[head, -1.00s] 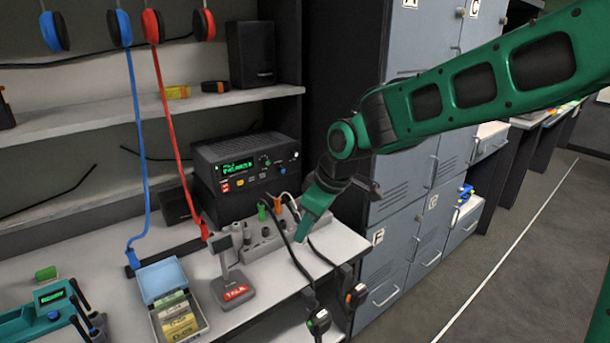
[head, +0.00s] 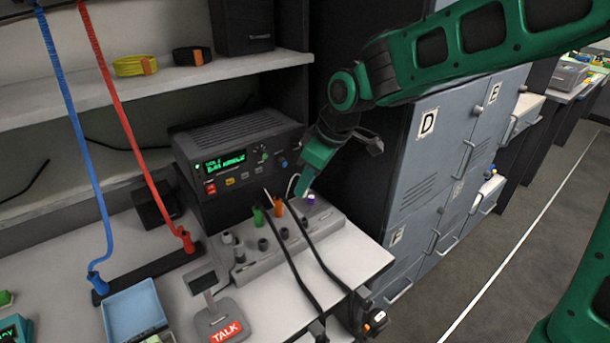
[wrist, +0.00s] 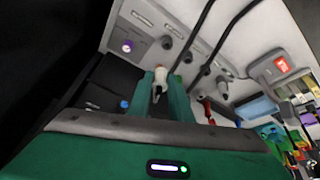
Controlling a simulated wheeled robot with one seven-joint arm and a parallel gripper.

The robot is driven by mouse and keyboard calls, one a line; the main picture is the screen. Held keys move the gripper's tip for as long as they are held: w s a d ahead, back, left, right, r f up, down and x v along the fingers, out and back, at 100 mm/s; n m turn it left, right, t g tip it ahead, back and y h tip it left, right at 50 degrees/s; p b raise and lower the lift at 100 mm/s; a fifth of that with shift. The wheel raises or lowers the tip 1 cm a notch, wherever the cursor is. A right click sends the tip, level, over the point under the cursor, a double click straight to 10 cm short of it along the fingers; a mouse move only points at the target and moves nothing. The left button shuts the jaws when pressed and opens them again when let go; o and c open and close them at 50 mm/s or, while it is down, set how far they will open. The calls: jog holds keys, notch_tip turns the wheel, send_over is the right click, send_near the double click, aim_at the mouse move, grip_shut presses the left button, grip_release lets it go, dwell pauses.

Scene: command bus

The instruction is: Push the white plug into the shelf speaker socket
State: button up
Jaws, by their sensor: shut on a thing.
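The white plug (wrist: 160,80) is held between the two fingers of my gripper (wrist: 161,100) in the wrist view. In the head view my gripper (head: 302,188) is above the right rear end of the grey socket box (head: 333,222), and the plug is hidden behind the fingers. A thin white cable (head: 292,184) loops beside the fingers. A purple-topped fitting (head: 311,199) is at the box's right end, close to the fingertips, and also shows in the wrist view (wrist: 127,46). I cannot tell which socket is the shelf speaker's. The black speaker (head: 242,27) stands on the shelf.
Orange (head: 279,207) and green (head: 258,215) plugs with black cables stand in the box. The black radio unit (head: 236,150) is behind it. A talk microphone (head: 210,300) stands in front. Lockers (head: 430,170) rise close on the right.

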jog(key=shift+f, duration=2.85)
jog(key=shift+s+d, duration=0.15)
jog(key=shift+f, duration=1.2)
dwell(0.8)
jog(key=o, duration=0.9)
